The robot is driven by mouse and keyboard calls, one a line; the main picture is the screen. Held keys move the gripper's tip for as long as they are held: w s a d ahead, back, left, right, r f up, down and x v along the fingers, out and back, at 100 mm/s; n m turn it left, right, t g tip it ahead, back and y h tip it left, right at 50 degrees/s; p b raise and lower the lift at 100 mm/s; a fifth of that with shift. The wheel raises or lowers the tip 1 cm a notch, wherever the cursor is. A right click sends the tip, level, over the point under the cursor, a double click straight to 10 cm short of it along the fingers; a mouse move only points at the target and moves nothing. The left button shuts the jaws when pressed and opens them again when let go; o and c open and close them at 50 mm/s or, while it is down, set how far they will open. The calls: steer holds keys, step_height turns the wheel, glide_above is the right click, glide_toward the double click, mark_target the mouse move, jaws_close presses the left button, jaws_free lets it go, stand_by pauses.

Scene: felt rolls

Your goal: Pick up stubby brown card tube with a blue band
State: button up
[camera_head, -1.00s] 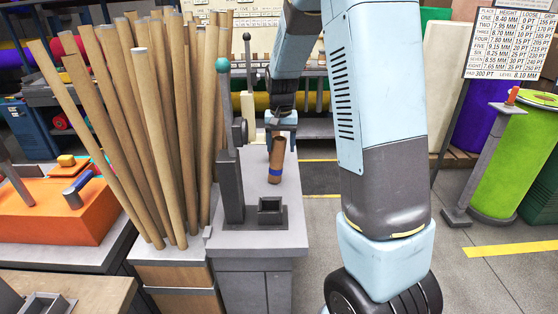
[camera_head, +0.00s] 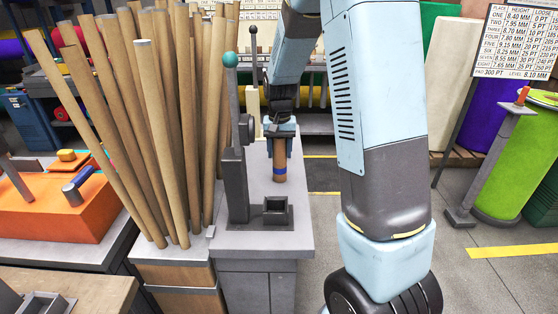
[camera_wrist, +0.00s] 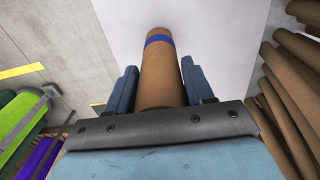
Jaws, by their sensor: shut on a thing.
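The stubby brown card tube (camera_head: 280,161) with a blue band near its lower end is upright above the grey bench top (camera_head: 262,195) in the head view. My gripper (camera_head: 280,132) comes down over its upper end and is shut on it. In the wrist view the tube (camera_wrist: 160,72) lies between the two blue fingers (camera_wrist: 156,88), with its blue band beyond the fingertips. I cannot tell whether its lower end touches the bench.
A grey lever press with a teal knob (camera_head: 230,60) stands left of the tube. A small square grey holder (camera_head: 276,212) sits in front. Several long brown tubes (camera_head: 160,130) lean at the left.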

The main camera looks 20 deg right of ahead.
steer(key=shift+r, duration=1.2)
steer(key=shift+r, duration=2.35)
